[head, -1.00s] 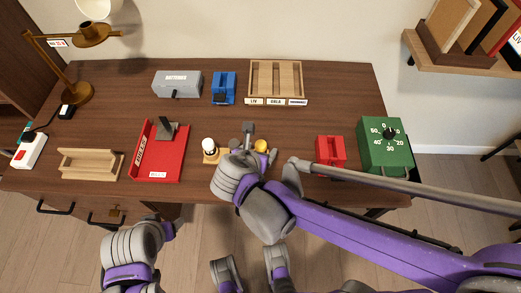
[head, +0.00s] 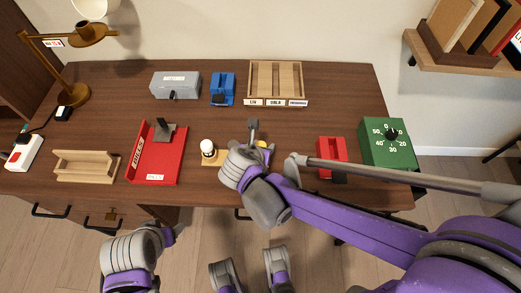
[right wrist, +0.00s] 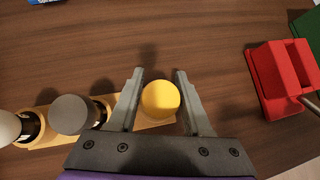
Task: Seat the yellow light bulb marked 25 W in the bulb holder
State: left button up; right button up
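A yellow bulb (right wrist: 160,98) is at the right end of a wooden strip (right wrist: 45,141) in the right wrist view; no 25 W mark is readable. It also shows in the head view (head: 262,144), partly hidden by my right gripper. A grey round-topped piece (right wrist: 72,114) and a white bulb (right wrist: 8,127) stand to its left on the strip. My right gripper (right wrist: 158,78) is open, with one finger on each side of the yellow bulb; I cannot tell if they touch it. My left gripper (head: 167,233) is low in front of the desk, its fingers unclear.
A red slotted block (head: 331,150) and a green dial box (head: 387,145) stand right of the strip. A red tray (head: 153,168) and a wooden rack (head: 85,167) lie left. A grey box (head: 172,83) and blue piece (head: 222,88) stand behind. The desk between is clear.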

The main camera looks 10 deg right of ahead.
grip_shut()
